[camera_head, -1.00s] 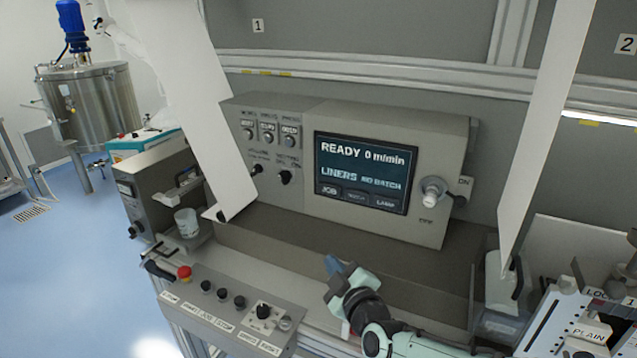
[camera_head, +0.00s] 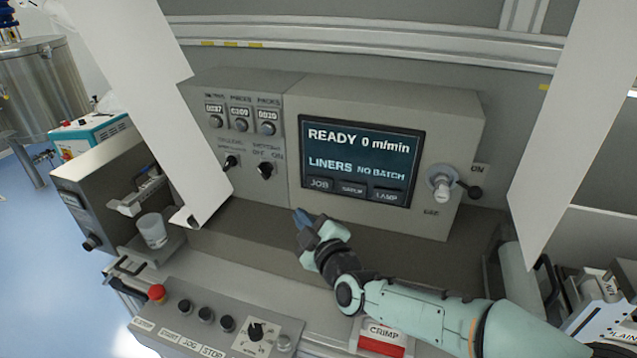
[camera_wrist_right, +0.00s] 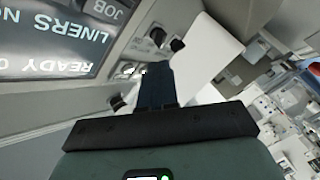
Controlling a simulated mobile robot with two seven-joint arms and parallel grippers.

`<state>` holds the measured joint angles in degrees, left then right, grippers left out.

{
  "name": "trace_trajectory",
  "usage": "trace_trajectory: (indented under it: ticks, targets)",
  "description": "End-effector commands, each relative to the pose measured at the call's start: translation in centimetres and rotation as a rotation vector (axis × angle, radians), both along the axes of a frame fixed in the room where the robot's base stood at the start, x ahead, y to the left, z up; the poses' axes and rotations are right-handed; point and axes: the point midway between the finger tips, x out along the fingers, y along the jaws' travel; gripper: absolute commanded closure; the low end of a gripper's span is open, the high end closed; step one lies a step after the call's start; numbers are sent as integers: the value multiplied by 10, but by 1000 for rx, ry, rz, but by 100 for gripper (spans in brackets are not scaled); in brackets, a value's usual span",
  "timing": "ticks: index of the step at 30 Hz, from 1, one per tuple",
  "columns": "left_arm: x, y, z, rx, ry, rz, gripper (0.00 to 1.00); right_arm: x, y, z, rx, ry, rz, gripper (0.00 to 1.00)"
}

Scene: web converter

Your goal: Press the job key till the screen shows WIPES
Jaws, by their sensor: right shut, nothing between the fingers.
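The screen (camera_head: 361,161) on the grey control panel reads READY 0 m/min, LINERS and NO BATCH. The JOB key (camera_head: 319,184) is at the lower left of the screen, beside two more keys. My right gripper (camera_head: 302,217) is shut and empty, below and a little left of the JOB key, apart from it. In the right wrist view the shut fingers (camera_wrist_right: 156,84) point toward the panel, with the screen (camera_wrist_right: 65,38) at the upper left and JOB at its edge. My left gripper is not in view.
White web sheets hang at the left (camera_head: 150,100) and right (camera_head: 575,120) of the panel. A lower button box (camera_head: 205,325) with a red stop button (camera_head: 157,293) stands at the front left. A clear cup (camera_head: 152,230) stands at left.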

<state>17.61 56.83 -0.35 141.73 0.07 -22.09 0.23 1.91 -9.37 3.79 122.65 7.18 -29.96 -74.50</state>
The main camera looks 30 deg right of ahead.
Motion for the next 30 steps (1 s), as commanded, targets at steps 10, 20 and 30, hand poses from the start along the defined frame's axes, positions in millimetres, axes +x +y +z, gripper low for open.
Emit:
trace_trajectory:
  ticks: [10, 20, 30]
  targets:
    - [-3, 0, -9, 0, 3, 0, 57, 17, -20, -2, 1, -1, -1, 100]
    - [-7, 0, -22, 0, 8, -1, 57, 47, -54, -2, 0, -2, 1, 100]
    - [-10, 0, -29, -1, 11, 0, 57, 57, -67, -1, 0, 1, 0, 100]
